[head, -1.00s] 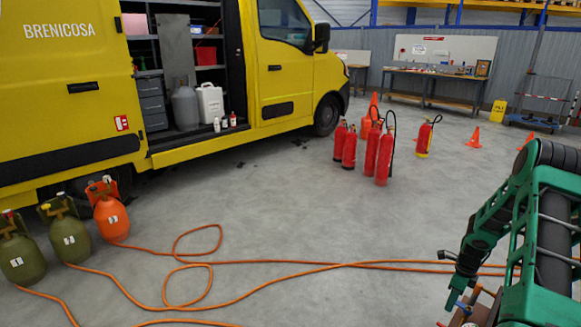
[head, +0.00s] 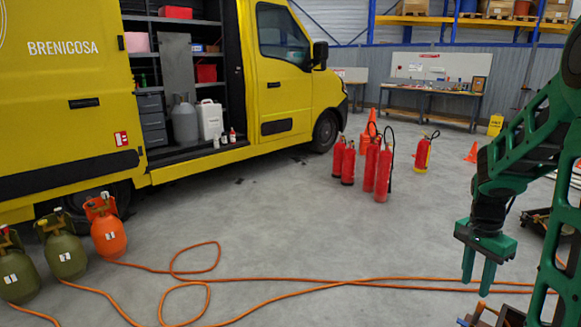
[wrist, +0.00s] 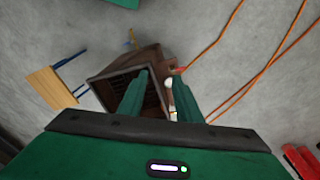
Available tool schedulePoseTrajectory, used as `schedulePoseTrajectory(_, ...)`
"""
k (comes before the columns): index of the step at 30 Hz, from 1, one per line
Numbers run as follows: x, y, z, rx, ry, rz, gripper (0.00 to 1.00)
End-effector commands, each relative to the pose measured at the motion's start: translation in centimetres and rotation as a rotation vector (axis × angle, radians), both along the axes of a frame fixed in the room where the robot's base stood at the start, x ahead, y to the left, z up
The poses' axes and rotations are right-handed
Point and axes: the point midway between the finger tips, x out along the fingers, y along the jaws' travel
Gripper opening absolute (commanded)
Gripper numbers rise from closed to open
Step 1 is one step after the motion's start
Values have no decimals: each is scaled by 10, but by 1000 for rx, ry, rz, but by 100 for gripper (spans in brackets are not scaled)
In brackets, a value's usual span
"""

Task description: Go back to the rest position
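My green gripper (head: 476,286) hangs at the lower right of the head view, fingers pointing down with a gap between them. In the wrist view its two fingers (wrist: 160,76) are apart with nothing held between them. A dark brown open box (wrist: 98,88) lies below and beyond the fingers, partly hidden by them. A small white item (wrist: 171,85) with a red part near it shows beside the right finger; I cannot tell what it is.
Orange hose (head: 330,284) loops over the floor. Gas bottles (head: 108,235) stand at left by the yellow van (head: 80,92). Several red extinguishers (head: 384,172) and a cone (head: 471,153) stand ahead. A wooden board (wrist: 52,88) lies near the box.

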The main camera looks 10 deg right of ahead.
Motion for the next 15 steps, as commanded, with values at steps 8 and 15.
schedulePoseTrajectory(8, -67, 53, 51, 35, 10, 302, 31)
schedulePoseTrajectory(15, -129, 96, 72, 84, 5, 572, 31)
